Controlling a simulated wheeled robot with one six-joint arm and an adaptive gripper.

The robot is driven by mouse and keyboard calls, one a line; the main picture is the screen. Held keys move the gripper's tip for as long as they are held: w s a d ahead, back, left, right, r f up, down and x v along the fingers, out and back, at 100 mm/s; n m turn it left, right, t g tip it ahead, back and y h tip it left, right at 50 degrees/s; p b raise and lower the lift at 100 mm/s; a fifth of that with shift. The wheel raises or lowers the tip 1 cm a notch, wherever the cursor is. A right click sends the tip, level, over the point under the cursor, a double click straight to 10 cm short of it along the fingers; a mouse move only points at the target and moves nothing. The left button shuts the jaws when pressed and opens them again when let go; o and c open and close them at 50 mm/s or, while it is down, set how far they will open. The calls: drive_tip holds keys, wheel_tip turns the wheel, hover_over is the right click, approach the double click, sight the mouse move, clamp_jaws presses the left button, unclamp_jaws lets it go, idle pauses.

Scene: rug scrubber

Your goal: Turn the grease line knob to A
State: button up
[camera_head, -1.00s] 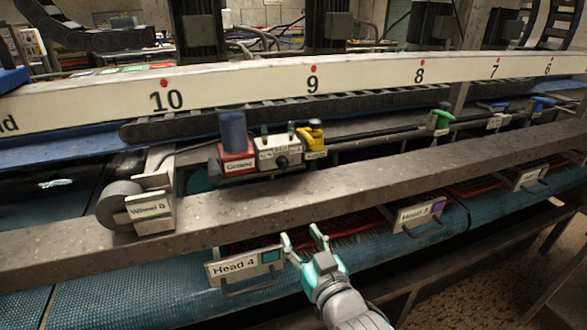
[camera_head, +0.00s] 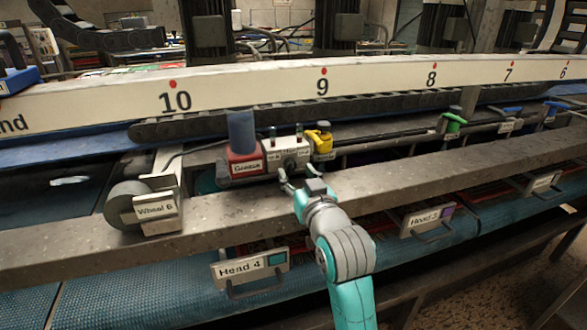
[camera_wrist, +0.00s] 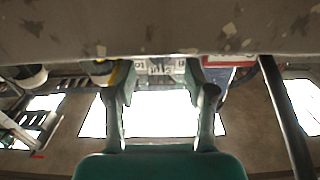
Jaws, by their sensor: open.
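The knob (camera_head: 289,164) is a small dark round dial on the front of a pale labelled box (camera_head: 297,150). The box stands between the red base marked Grease (camera_head: 243,166) and a yellow valve (camera_head: 322,143). My gripper (camera_head: 298,173) is open and empty, its fingertips just in front of the knob and above the grey beam. In the wrist view the two fingers (camera_wrist: 161,85) frame the box's upside-down labels (camera_wrist: 160,68). The knob's pointer and the letters are too small to read, and I cannot tell whether a finger touches it.
A long grey beam (camera_head: 220,220) runs in front of the box, with my arm reaching over it. The Wheel 6 block (camera_head: 157,212) stands at left. Head 4 (camera_head: 250,267) and Head 3 (camera_head: 424,217) plates with handles are below. A green valve (camera_head: 452,124) is farther right.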

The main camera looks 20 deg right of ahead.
sight(293, 168)
drive_tip(key=shift+w, duration=1.6)
clamp_jaws()
drive_tip(key=shift+m, duration=2.3)
unclamp_jaws()
drive_tip(key=shift+s, duration=0.1)
drive_tip(key=s, duration=1.1)
drive_tip(key=shift+s, duration=0.4)
